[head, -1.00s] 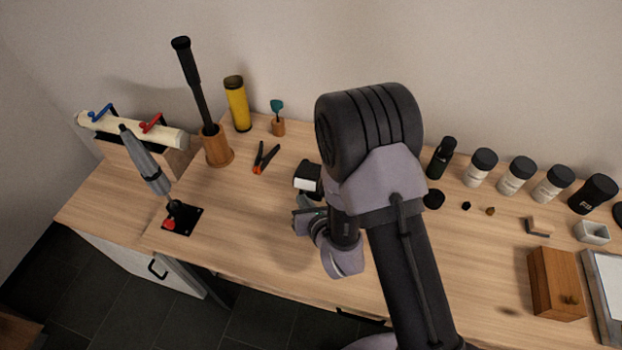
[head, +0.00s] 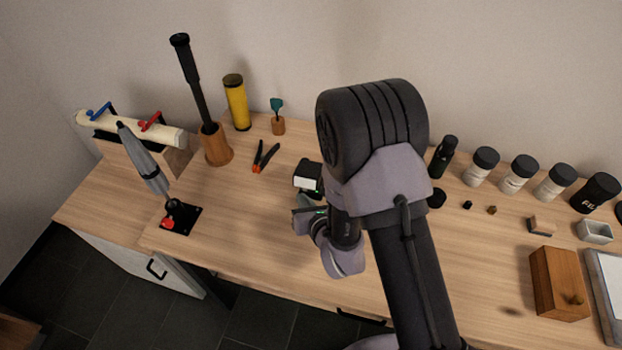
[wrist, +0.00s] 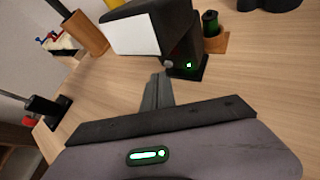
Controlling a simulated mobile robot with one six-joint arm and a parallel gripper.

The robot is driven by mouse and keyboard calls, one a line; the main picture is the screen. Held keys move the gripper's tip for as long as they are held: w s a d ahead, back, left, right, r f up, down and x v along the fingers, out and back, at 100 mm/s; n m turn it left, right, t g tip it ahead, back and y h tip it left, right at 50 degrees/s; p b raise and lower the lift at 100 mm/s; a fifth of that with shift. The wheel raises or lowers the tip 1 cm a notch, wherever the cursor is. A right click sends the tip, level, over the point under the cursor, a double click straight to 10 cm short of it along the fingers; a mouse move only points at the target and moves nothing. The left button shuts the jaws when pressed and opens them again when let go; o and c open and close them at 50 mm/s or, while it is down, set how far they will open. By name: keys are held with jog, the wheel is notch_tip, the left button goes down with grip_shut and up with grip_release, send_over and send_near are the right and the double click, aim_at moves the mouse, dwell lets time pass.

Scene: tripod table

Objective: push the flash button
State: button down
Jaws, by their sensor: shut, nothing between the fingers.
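The flash (head: 308,178) is a black unit with a white front panel, standing on the table left of my arm in the head view. In the wrist view its white panel (wrist: 131,34) faces left, and its black body (wrist: 181,40) stands on a dark foot. A small glowing green spot, which looks like its button (wrist: 188,65), sits low on the body. My gripper (wrist: 160,76) is shut and empty, its fingertips just short of the flash and slightly left of the green spot. In the head view my gripper (head: 303,212) is partly hidden by my arm.
Several jars and a wooden box (head: 556,284) are on the right. The table between the flash and the joystick-like stand (head: 182,219) is clear.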

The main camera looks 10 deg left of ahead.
jog(key=shift+s, duration=0.1)
jog(key=s+b, duration=0.2)
jog(key=s, duration=0.1)
jog(key=s+b, duration=0.1)
jog(key=s, duration=0.1)
jog(key=shift+s+a+f+b, duration=0.2)
jog(key=shift+a+b, duration=0.05)
jog(key=shift+b, duration=0.1)
jog(key=shift+s+r, duration=0.15)
jog(key=shift+s, duration=0.2)
